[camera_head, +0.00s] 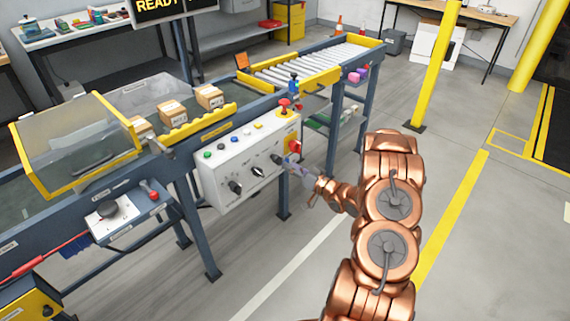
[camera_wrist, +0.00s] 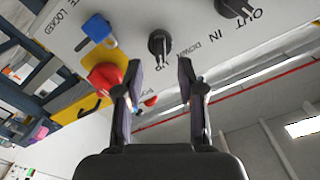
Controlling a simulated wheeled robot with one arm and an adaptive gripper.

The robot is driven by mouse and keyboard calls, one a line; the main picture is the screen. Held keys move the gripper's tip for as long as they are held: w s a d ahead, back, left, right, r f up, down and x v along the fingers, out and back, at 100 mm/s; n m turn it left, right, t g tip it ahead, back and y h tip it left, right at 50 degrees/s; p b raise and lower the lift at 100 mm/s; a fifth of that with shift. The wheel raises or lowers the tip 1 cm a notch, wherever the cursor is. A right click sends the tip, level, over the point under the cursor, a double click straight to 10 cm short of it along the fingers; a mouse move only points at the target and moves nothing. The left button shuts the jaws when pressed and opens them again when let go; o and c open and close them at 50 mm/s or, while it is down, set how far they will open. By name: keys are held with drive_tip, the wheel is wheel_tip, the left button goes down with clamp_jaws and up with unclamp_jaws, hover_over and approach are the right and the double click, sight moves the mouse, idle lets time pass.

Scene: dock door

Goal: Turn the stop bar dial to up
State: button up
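The white control panel (camera_head: 245,155) carries a row of black dials on its front. The dial nearest my gripper (camera_head: 277,159) is at the right end of the row. In the wrist view, a black dial (camera_wrist: 160,43) sits beside the printed words UP and DOWN, beyond my fingertips and a little above the gap between them. I cannot tell which word its pointer faces. My gripper (camera_wrist: 158,75) is open and empty, its two fingers apart and pointing toward the panel. In the head view my gripper (camera_head: 298,165) is close to the panel's right end.
Another black dial (camera_wrist: 235,8), by OUT and IN, is nearby. Boxes (camera_head: 172,110) stand on the conveyor behind the panel. Open floor (camera_head: 300,270) lies in front.

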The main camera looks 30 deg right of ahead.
drive_tip(key=v, duration=0.7)
drive_tip(key=shift+s, duration=0.25)
idle(0.5)
drive_tip(key=w+d+r+n+g+h+p, duration=0.2)
drive_tip(key=w+d+r+g+h+p, duration=0.15)
drive_tip(key=r+g+h, duration=0.45)
drive_tip(key=s+a+r+g+p, duration=0.1)
drive_tip(key=s+a+r+p, duration=0.15)
drive_tip(key=r, duration=0.35)
drive_tip(key=s+a+r+g+p, duration=0.1)
drive_tip(key=s+a+r+g, duration=0.15)
drive_tip(key=r, duration=0.25)
drive_tip(key=s+a+r+g+y+p, duration=0.1)
drive_tip(key=s+a+r, duration=0.3)
drive_tip(key=s+a, duration=0.6)
drive_tip(key=s+a+r+n+g+y+p, duration=0.1)
drive_tip(key=s+a+r+g, duration=0.3)
drive_tip(key=s+a, duration=0.6)
drive_tip(key=s+a+r+g+y+p, duration=0.2)
drive_tip(key=s+a+r, duration=0.3)
drive_tip(key=s+a, duration=0.5)
drive_tip(key=s+g+p, duration=0.1)
drive_tip(key=s, duration=0.2)
drive_tip(key=shift+s+n, duration=0.3)
drive_tip(key=shift+s, duration=0.1)
